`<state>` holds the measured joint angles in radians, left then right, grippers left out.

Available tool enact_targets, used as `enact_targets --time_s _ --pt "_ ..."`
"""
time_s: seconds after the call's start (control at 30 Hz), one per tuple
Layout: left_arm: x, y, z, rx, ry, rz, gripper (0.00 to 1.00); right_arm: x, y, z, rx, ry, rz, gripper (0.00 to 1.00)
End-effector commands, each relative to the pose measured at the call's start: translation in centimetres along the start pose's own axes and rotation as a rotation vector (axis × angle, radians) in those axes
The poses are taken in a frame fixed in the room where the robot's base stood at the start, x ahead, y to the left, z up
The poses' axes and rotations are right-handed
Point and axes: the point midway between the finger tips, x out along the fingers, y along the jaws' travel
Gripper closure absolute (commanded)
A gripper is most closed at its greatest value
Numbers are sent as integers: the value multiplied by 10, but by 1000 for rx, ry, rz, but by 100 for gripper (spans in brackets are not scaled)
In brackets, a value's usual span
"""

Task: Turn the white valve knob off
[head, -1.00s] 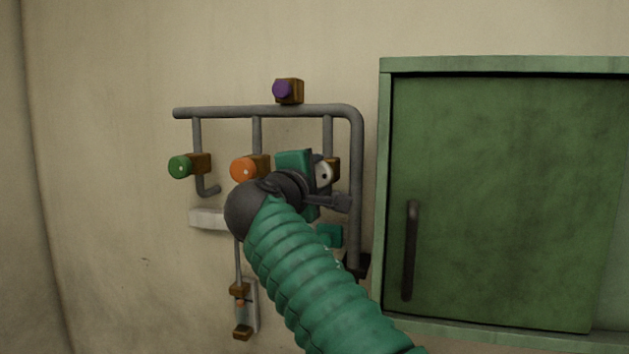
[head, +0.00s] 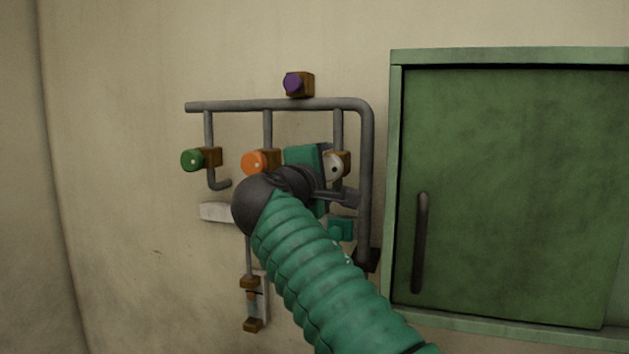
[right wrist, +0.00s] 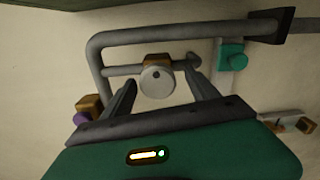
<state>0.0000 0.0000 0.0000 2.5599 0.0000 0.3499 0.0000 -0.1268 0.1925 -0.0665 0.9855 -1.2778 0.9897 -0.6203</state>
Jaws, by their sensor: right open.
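The white valve knob (head: 334,165) is on a brown valve body on the right vertical pipe of the wall piping. In the right wrist view the white knob (right wrist: 157,82) shows its round face with a dark dot near its upper edge. My right gripper (right wrist: 160,88) is open, with one finger on each side of the knob and a visible gap to each. In the head view my right gripper (head: 338,180) is beside the knob, and its arm partly hides the pipes below. My left gripper is not in view.
An orange knob (head: 255,162) and a green knob (head: 191,160) are to the left on the same piping. A purple knob (head: 293,83) is above. A teal fitting (head: 341,230) is below the white knob. A green cabinet (head: 500,200) stands to the right.

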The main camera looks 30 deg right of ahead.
Motion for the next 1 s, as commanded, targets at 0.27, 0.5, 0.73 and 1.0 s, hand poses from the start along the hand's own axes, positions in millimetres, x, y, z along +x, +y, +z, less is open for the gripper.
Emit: enact_targets --time_s 0.27,0.5,0.73,1.0 --pt "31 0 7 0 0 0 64 -75 -5 -1 3 8 4 31" --pt "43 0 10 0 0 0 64 -137 -4 -2 1 6 0 31" --pt "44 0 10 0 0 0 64 -160 -2 0 0 2 -1 31" --pt "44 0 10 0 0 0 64 -160 -2 0 1 1 -1 31"
